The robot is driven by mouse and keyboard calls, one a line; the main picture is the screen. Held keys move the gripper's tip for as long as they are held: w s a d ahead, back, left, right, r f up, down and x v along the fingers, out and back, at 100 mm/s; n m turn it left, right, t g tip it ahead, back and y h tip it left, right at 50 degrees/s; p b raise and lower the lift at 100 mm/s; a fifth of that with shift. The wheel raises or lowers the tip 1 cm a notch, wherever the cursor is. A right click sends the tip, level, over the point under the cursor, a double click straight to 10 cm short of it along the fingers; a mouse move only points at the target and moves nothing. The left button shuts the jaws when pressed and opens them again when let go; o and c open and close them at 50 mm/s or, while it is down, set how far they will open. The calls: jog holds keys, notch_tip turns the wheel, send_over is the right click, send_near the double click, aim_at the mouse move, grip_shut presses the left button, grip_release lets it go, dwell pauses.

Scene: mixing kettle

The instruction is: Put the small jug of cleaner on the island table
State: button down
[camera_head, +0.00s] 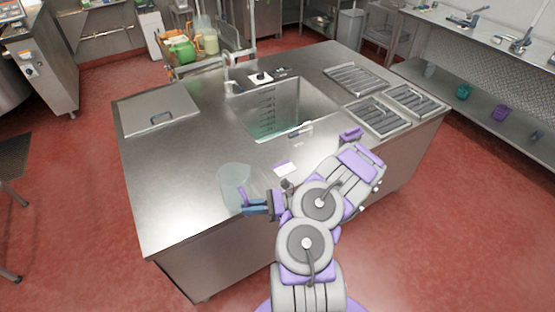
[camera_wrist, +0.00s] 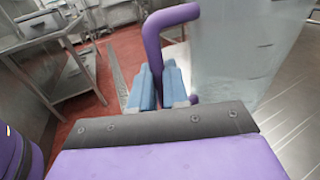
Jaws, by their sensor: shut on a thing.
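The small jug (camera_head: 234,178) is a clear, pale jug with a purple handle. It is upright at the near front edge of the steel island table (camera_head: 165,185); I cannot tell whether its base touches the top. My gripper (camera_head: 256,208) reaches in from the right, with its blue fingers shut on the handle. In the wrist view the jug body (camera_wrist: 240,45) is right of the gripper (camera_wrist: 160,88), and the purple handle (camera_wrist: 165,25) curves around the fingertips. The fingers hide part of the handle.
A sunken basin (camera_head: 285,108) with a measuring scale lies mid-table. A lid with a handle (camera_head: 158,112) is at the left and several slotted grates (camera_head: 378,116) at the right. A small white label (camera_head: 285,169) lies near the jug. The front left tabletop is clear.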

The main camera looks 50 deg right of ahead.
aim_at(236, 207)
jog(key=shift+a+r, duration=0.1)
jog(key=shift+a, duration=0.15)
jog(key=w+a, duration=0.1)
jog(key=w+a+b, duration=0.1)
jog(key=w, duration=0.1)
jog(key=shift+w+a+f, duration=0.2)
jog(key=shift+w+a, duration=0.05)
jog(key=shift+a, duration=0.05)
jog(key=w+a+f+b, duration=0.1)
jog(key=w, duration=0.3)
jog(key=w+a+f+b, duration=0.1)
jog(key=w, duration=0.2)
jog(key=w+a+f+b, duration=0.1)
jog(key=w+f, duration=0.1)
jog(key=w, duration=0.2)
jog(key=shift+w+a+b, duration=0.15)
jog(key=shift+w+b, duration=0.2)
jog(key=shift+b, duration=0.05)
jog(key=shift+f, duration=0.4)
jog(key=shift+d, duration=0.35)
jog(key=c, duration=1.1)
grip_release()
jog(key=shift+a, duration=0.3)
jog(key=shift+d, duration=0.1)
